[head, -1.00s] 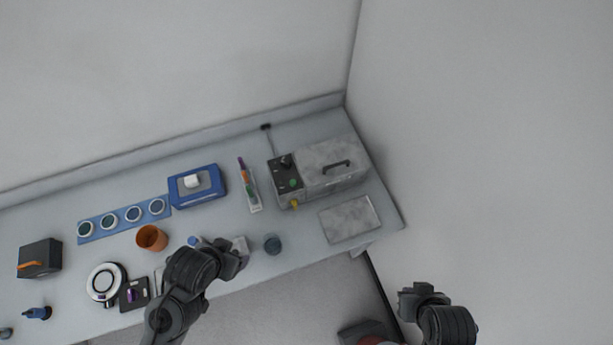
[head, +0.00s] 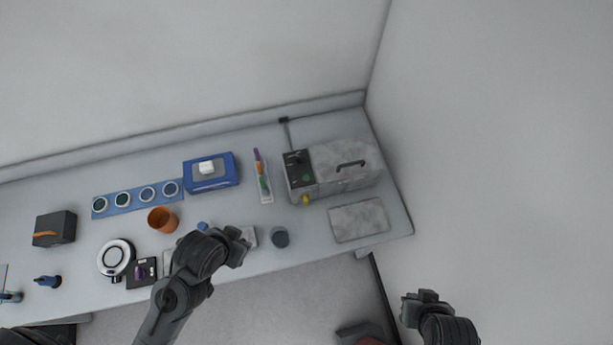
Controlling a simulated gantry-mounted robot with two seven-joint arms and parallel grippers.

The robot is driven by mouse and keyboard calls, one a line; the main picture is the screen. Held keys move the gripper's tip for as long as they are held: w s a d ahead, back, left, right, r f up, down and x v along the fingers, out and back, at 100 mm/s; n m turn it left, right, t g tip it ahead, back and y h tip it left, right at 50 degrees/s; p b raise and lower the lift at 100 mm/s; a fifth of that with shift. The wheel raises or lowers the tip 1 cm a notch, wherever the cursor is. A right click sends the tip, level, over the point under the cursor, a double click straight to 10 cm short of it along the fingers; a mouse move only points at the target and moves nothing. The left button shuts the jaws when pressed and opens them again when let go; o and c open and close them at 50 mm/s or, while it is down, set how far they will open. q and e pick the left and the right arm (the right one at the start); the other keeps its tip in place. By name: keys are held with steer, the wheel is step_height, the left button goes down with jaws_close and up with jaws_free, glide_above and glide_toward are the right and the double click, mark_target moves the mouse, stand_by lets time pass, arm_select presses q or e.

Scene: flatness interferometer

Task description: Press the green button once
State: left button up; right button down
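The green button (head: 307,178) is a small green dot on the dark control panel (head: 298,168) of a grey metal box (head: 344,164) with a black handle, at the right end of the bench. My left gripper (head: 243,246) is over the bench's front edge, left of and in front of the box, apart from the button. My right gripper (head: 427,294) is off the bench at the lower right, beyond its front right corner. Both grippers are small and dark, and their finger gaps cannot be made out.
A yellow knob (head: 306,199) sticks out below the panel. A wall borders the right.

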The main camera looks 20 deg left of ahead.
arm_select(q)
jaws_close()
stand_by(1.4)
